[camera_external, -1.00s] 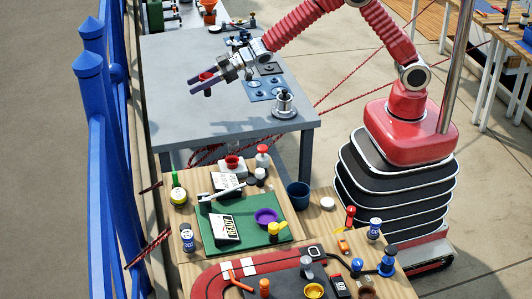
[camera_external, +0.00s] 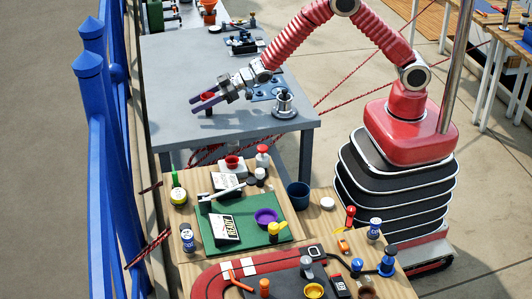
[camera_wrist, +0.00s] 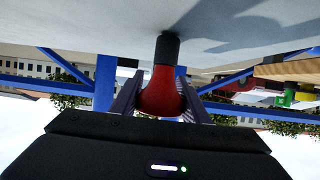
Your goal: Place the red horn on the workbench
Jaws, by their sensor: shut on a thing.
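The red horn (camera_external: 208,97) is between the fingers of my gripper (camera_external: 201,101), which is shut on it. In the wrist view the horn (camera_wrist: 161,94) has a rounded red body between the two purple fingers, and its black end (camera_wrist: 167,48) meets the grey surface or is very close to it. The workbench (camera_external: 180,65) is the grey table at the back. My gripper is low over its front left part. Whether the black end touches the top is not certain.
A metal flanged part (camera_external: 284,106) stands near the bench's right front corner, and a blue plate (camera_external: 262,92) lies beside it. A dark device (camera_external: 243,44) lies farther back. The bench's left side is clear. A cluttered wooden table with a green mat (camera_external: 212,241) stands in front.

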